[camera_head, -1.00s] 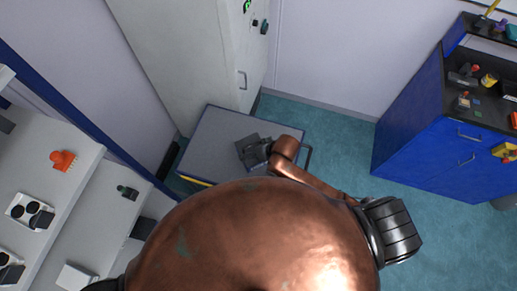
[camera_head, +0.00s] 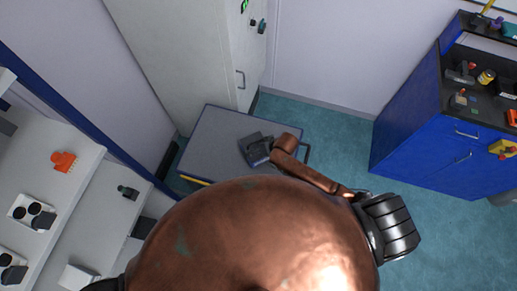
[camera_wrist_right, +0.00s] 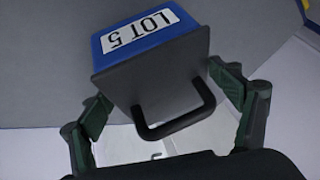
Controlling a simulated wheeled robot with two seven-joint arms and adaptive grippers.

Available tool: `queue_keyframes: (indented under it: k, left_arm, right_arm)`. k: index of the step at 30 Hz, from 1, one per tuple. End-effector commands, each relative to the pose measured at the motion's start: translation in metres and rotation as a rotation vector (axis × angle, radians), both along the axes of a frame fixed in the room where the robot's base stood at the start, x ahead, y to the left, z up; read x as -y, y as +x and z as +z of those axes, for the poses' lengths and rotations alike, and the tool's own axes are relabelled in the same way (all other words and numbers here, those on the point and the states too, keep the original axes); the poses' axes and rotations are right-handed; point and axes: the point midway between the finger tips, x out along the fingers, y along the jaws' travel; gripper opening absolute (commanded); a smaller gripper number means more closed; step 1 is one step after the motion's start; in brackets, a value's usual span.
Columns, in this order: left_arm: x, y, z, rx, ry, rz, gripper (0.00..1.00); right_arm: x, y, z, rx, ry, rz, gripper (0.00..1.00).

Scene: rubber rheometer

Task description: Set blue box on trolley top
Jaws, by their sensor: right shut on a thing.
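The blue box (camera_wrist_right: 150,42) shows in the right wrist view, with a white "LOT 5" label and a dark front face carrying a black handle. My right gripper (camera_wrist_right: 158,88) has one finger on each side of that dark face and is shut on the box. In the head view the right gripper (camera_head: 257,150) is over the grey trolley top (camera_head: 208,130), and the box is not clearly made out there. A grey surface lies behind the box in the wrist view; whether the box touches it I cannot tell. My left gripper is not in view.
A tall pale cabinet (camera_head: 190,50) stands behind the trolley. A blue cabinet (camera_head: 420,150) with small items on top is at the right. White shelves (camera_head: 85,210) with several small items are at the left. Most of the trolley top around my gripper is bare.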

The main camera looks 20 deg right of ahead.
Motion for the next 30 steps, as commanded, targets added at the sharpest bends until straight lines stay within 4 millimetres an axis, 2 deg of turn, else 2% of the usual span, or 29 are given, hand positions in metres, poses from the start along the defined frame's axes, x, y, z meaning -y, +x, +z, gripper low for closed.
queue_keyframes:
  k: [5, 6, 12, 23, 26, 30]
  left_arm:
    - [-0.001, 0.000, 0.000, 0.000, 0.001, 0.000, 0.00]
    - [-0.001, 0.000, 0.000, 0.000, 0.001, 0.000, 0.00]
    - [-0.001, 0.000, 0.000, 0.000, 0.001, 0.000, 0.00]
    - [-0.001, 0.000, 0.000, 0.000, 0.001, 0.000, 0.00]
    - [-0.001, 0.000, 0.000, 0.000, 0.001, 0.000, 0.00]
    - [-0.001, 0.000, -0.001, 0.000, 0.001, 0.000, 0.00]
  right_arm:
    - [0.000, 0.001, 0.001, 0.004, 0.002, -0.001, 0.34]
    - [0.000, 0.000, -0.001, 0.000, -0.001, 0.000, 0.85]
    - [0.000, 0.000, -0.001, 0.000, 0.000, -0.001, 0.99]
    - [0.001, -0.001, 0.002, 0.000, 0.000, -0.001, 1.00]
    - [0.004, -0.005, 0.010, 0.001, 0.000, -0.002, 1.00]
    - [0.012, -0.015, 0.031, 0.002, 0.000, -0.001, 1.00]
